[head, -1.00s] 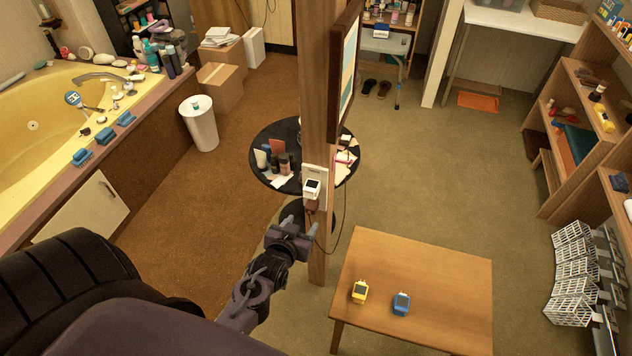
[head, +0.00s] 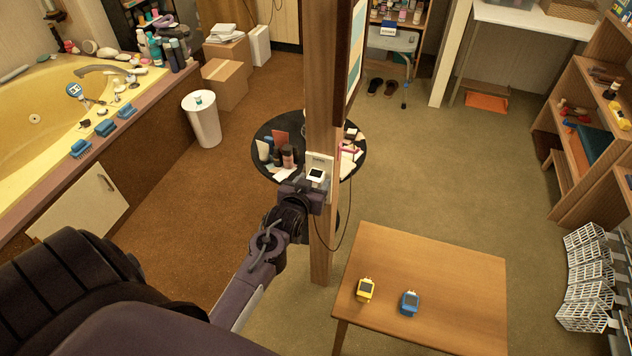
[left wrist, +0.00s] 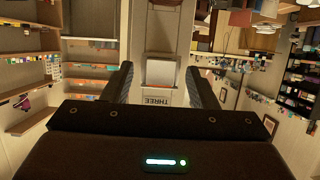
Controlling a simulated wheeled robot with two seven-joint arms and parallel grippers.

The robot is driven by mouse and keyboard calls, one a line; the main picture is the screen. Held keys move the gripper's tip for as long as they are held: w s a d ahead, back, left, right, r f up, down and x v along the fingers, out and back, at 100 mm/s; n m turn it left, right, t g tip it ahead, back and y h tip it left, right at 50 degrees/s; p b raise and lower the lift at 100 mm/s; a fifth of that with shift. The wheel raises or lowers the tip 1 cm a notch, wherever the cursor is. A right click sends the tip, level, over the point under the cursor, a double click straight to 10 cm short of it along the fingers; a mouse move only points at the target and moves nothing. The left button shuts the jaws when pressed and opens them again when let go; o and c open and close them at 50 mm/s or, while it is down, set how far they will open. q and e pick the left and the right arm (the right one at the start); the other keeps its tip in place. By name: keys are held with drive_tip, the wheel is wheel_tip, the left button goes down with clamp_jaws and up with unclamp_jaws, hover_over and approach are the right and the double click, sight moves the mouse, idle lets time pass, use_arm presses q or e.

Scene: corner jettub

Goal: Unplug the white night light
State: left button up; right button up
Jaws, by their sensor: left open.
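The white night light (head: 317,175) is plugged into a pale outlet plate (head: 320,160) on the wooden post. It has a dark square face on top. My left gripper (head: 312,191) is open at the post, just below and in front of the light, partly hiding the plate. In the left wrist view the white night light (left wrist: 160,72) sits between the two spread fingers of my left gripper (left wrist: 159,82), with the word THREE upside down on the plate beside it. Contact with the fingers cannot be made out. My right gripper is not in view.
A wooden table (head: 440,270) at the front right holds a yellow night light (head: 366,290) and a blue one (head: 409,303). A dark cord (head: 348,225) hangs beside the post. A round black table (head: 262,135) with bottles stands behind it. Open carpet lies to the right.

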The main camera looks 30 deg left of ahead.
use_arm(q)
drive_tip(key=shift+w+a+f, duration=0.1)
drive_tip(key=shift+w, duration=0.25)
drive_tip(key=c, duration=0.9)
drive_tip(key=shift+c, duration=0.2)
drive_tip(key=shift+s, duration=0.15)
drive_tip(key=shift+s+d+p, duration=0.25)
drive_tip(key=shift+s+p, duration=0.35)
drive_tip(key=shift+s, duration=0.3)
drive_tip(key=shift+s+d+p, duration=0.2)
drive_tip(key=shift+s+p, duration=0.35)
drive_tip(key=shift+s, duration=0.4)
drive_tip(key=shift+s+d+p, duration=0.25)
drive_tip(key=shift+s+p, duration=0.35)
drive_tip(key=shift+s, duration=0.3)
